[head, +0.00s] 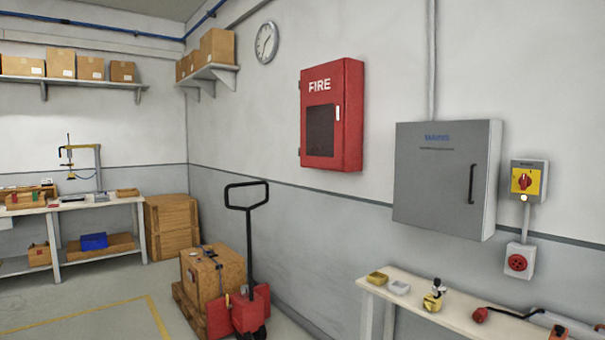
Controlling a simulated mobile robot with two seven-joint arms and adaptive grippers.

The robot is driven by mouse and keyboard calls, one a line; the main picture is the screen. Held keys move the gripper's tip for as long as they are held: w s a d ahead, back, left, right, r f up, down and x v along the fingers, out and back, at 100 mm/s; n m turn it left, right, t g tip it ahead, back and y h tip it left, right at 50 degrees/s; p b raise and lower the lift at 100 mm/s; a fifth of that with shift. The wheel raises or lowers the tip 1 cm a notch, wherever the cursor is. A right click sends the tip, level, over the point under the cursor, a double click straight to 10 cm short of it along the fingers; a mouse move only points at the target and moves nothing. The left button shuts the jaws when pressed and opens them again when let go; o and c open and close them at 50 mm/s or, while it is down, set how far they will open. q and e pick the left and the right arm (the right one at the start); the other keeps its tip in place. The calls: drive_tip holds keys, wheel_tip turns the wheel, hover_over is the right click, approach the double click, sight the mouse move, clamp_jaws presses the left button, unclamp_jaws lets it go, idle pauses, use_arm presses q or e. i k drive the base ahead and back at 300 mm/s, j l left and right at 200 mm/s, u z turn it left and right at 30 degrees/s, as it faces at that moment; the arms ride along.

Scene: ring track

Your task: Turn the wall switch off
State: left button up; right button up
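The wall switch (528,181) is a light grey box on the wall at the right, with a yellow plate and a red rotary knob (524,181). The knob's exact direction is too small to tell. A small pale lamp (523,198) at the lower edge of the box looks lit. A grey conduit runs down from the box to a red round socket (517,262). Neither of my grippers can be made out in the head view.
A large grey cabinet (430,200) marked MAINS protrudes just left of the switch. Below stands a bench (440,310) with small trays, a brass-coloured part and a red-ended black cable (508,313). A red fire cabinet (350,115) and a loaded pallet truck (250,310) are further left.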

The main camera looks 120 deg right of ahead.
sight(524, 180)
drive_tip(key=k+z, duration=0.15)
drive_tip(key=z, duration=5)
drive_tip(key=i+z, duration=0.1)
drive_tip(key=i, duration=0.4)
